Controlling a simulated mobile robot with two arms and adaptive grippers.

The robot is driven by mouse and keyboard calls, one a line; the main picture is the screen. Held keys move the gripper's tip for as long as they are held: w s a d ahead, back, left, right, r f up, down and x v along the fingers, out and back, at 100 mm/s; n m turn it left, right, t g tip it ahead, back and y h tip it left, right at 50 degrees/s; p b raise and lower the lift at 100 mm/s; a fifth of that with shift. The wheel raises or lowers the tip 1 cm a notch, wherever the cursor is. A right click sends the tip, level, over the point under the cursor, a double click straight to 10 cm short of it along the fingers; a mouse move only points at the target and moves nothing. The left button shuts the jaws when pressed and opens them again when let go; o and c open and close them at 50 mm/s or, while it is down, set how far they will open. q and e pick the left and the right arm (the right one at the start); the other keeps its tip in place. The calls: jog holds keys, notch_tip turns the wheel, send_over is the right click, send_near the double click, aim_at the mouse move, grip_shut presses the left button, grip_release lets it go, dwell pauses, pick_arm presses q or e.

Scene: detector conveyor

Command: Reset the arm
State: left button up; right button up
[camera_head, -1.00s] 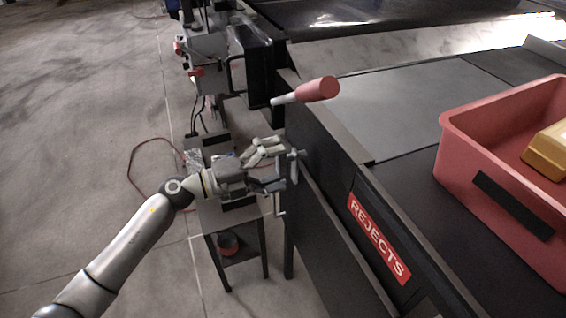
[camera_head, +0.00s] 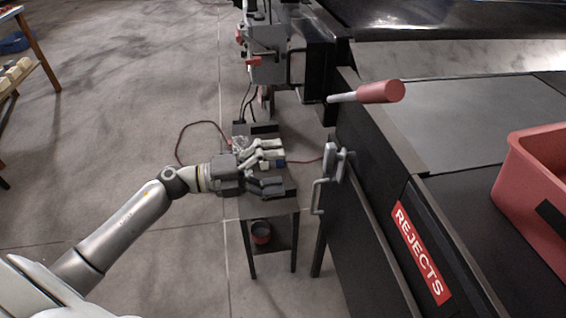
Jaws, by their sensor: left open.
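My left arm comes in from the lower left, and its left gripper (camera_head: 274,170) is open and empty. It is over the small dark stand, to the left of the black conveyor side. A grey crank-like handle (camera_head: 331,165) on that side is a short gap to the right of the fingertips. A lever with a red grip (camera_head: 381,92) sticks out above and to the right of the gripper. My right gripper is not in view.
A red bin (camera_head: 520,190) stands on the conveyor at the right, above a REJECTS label (camera_head: 421,252). The small stand (camera_head: 270,207) holds a dark and red cup (camera_head: 261,232) on its lower shelf. A wooden table (camera_head: 38,50) is at the far left.

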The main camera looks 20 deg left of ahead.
pick_arm(q)
jog(key=w+a+f+n+t+y, duration=0.25)
jog(key=a+f+n+y, duration=0.2)
jog(key=f+n, duration=0.4)
jog(key=w+a+f+n+t+y, duration=0.1)
jog(key=a+f+n+t+y, duration=0.3)
jog(key=f, duration=0.7)
jog(key=s+a+f+n+g+y, duration=0.2)
jog(key=s+f+n+y, duration=0.15)
jog(key=f, duration=0.65)
jog(key=s+a+f+n+g+y, duration=0.2)
jog(key=s+f+n, duration=0.3)
jog(key=f, duration=0.5)
jog(key=s+d+f+n+g+y, duration=0.1)
jog(key=s+f+n+g, duration=0.15)
jog(key=s+f, duration=0.5)
jog(key=s+d+f+n+g, duration=0.1)
jog(key=s+d+f+g, duration=0.15)
jog(key=s+f, duration=0.5)
jog(key=s+d+f+g, duration=0.2)
jog(key=s, duration=0.5)
jog(key=s+d+f+n+g, duration=0.1)
jog(key=s+d+f+g, duration=0.1)
jog(key=s, duration=0.5)
jog(key=s+d+f+n+g, duration=0.1)
jog(key=s+d+f+g, duration=0.1)
jog(key=s, duration=0.5)
jog(key=shift+s+d+f, duration=0.25)
jog(key=shift+s+f, duration=0.15)
jog(key=shift+f, duration=0.3)
